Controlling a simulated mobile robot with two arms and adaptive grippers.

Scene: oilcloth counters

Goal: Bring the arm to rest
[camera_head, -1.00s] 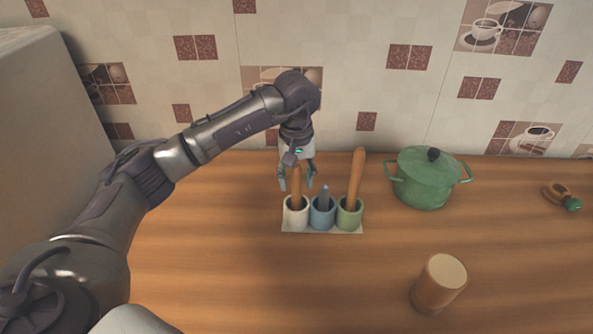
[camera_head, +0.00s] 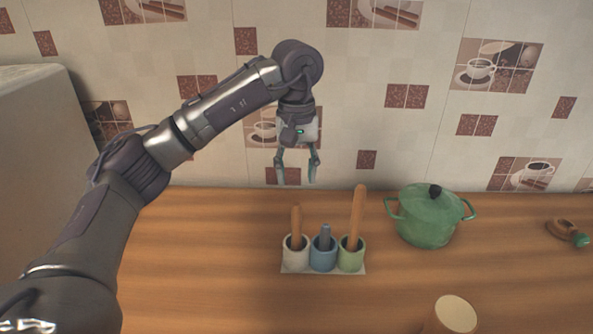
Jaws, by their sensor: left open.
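My left gripper (camera_head: 296,178) is open and empty, pointing down in the air above the utensil holder, in front of the tiled wall. My left arm reaches in from the left side of the view. Below it stand a white cup (camera_head: 295,257), a blue cup (camera_head: 323,258) and a green cup (camera_head: 350,259) on one pale base. A wooden stick (camera_head: 296,225) stands in the white cup, a short blue-grey piece (camera_head: 325,237) in the blue one, and a long wooden stick (camera_head: 357,215) in the green one. My right gripper is out of view.
A green lidded pot (camera_head: 429,222) stands right of the holder. A wooden cylinder (camera_head: 455,314) is cut off at the bottom edge. A small brown item with a green part (camera_head: 567,232) lies at the far right. The counter (camera_head: 200,260) left of the holder is clear.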

